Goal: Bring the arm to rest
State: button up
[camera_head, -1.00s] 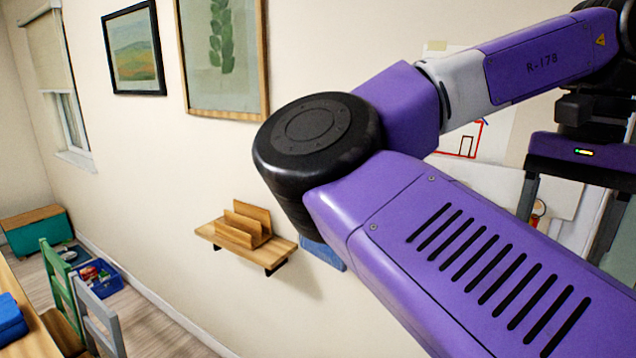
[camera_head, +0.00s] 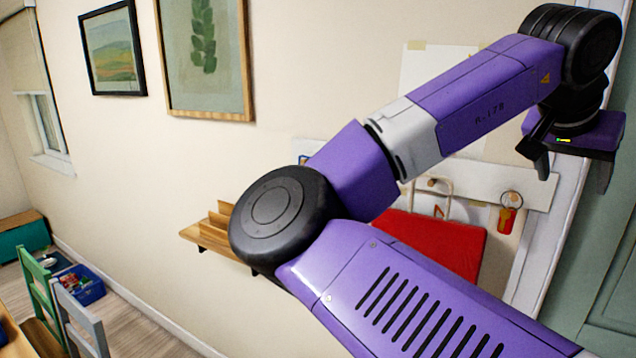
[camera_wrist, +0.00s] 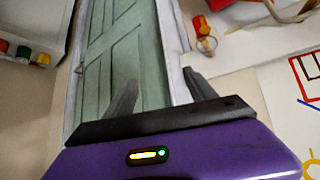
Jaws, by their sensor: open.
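My gripper (camera_head: 573,178) is at the upper right of the head view, at the end of my purple arm. Its two dark fingers are spread apart and point downward, with nothing between them. The wrist view shows the gripper (camera_wrist: 160,92) open and empty too, with the green door (camera_wrist: 122,55) beyond the fingers. My arm is bent, with its round black elbow joint near the middle of the head view and the forearm rising to the right.
A wooden wall shelf (camera_head: 205,236) is partly hidden behind my elbow. The green door (camera_head: 600,320) stands at right. Chairs (camera_head: 75,318) and a blue bin (camera_head: 84,285) are at lower left.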

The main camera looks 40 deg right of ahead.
jog(key=w+d+r+n+h+b, duration=0.1)
jog(key=w+r+h, duration=0.75)
jog(key=h, duration=0.25)
jog(key=w+a+n+t+h, duration=0.3)
jog(key=w+a+n+t, duration=0.3)
jog(key=w+a+t, duration=0.25)
jog(key=w+a+f+n+t+y+b, duration=0.1)
jog(key=w+a+f+n+t+y, duration=0.2)
jog(key=a+f+n+t+y, duration=0.35)
jog(key=w+a+f+n+t+y+b, duration=0.1)
jog(key=w+a+f+n+t+y, duration=0.3)
jog(key=a+f+t, duration=0.45)
jog(key=s+a+f+n+y, duration=0.1)
jog(key=s+a+f+y, duration=0.25)
jog(key=a+f, duration=0.2)
jog(key=s+a+f+n+y+b, duration=0.1)
jog(key=s+a+f+n+y, duration=0.2)
jog(key=f, duration=0.4)
jog(key=s+a+f+y, duration=0.4)
jog(key=a+f, duration=0.1)
jog(key=f, duration=0.2)
jog(key=s+a+f+m+g+y+b, duration=0.1)
jog(key=s+a+f+g, duration=0.2)
jog(key=s+f, duration=0.5)
jog(key=s+a+f+m+g+b, duration=0.1)
jog(key=s+a+f+g, duration=0.2)
jog(key=s+f, duration=0.5)
jog(key=s+g, duration=0.1)
jog(key=s, duration=0.3)
jog(key=shift+a+f+y, duration=0.4)
